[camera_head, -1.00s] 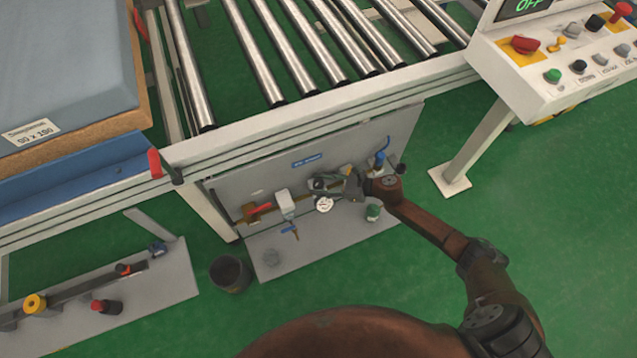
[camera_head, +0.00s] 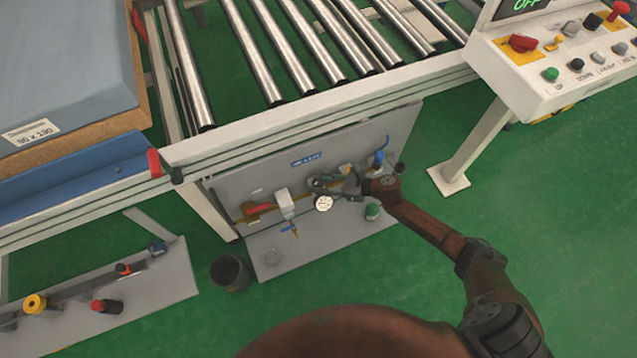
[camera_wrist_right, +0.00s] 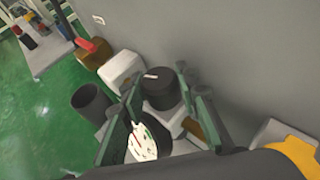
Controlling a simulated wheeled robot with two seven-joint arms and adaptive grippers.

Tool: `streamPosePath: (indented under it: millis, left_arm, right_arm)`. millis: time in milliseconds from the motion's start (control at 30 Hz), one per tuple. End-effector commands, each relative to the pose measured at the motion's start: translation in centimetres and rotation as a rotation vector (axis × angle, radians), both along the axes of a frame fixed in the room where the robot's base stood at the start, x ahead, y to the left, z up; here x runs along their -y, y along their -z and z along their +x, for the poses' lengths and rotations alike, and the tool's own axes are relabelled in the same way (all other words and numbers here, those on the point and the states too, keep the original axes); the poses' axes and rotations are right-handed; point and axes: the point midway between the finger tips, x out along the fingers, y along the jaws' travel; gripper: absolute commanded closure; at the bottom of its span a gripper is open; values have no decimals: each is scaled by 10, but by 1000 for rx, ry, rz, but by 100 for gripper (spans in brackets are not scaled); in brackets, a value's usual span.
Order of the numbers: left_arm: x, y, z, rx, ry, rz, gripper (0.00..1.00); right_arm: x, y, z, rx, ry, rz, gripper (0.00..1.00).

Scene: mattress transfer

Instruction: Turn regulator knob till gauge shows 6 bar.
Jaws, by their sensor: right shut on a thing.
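The round white-faced gauge (camera_head: 323,203) sits low on the grey panel under the roller conveyor. In the right wrist view the gauge (camera_wrist_right: 150,140) is partly covered by a finger, and its reading cannot be made out. The black regulator knob (camera_wrist_right: 162,88) with a white mark on top is beside the gauge. My right gripper (camera_head: 330,184) reaches in from the right and is at the knob. In the wrist view its green fingers (camera_wrist_right: 158,95) stand on either side of the knob, shut on it. My left gripper is not in view.
The conveyor frame (camera_head: 330,112) overhangs the panel (camera_head: 290,165). A white filter unit (camera_head: 284,203) and red-handled valve (camera_head: 258,208) are left of the gauge. A control console (camera_head: 560,70) stands at right.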

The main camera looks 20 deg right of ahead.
Motion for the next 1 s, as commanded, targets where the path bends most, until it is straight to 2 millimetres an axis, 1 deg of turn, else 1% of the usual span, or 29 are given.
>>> streamPosePath:
  millis: [100, 267, 500, 700, 1000]
  left_arm:
    - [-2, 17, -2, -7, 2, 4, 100]
    - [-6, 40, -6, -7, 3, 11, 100]
    - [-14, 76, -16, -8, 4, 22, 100]
    - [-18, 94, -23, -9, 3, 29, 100]
    - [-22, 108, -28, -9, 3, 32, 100]
  right_arm:
    - [-1, -2, -1, -1, 45, 2, 95]
    - [-2, -3, -2, 0, 147, 3, 95]
    - [-2, -3, -2, -1, 364, 5, 95]
    - [-2, -2, -2, -1, 554, 4, 95]
    - [-3, -1, -1, -2, 839, 3, 95]
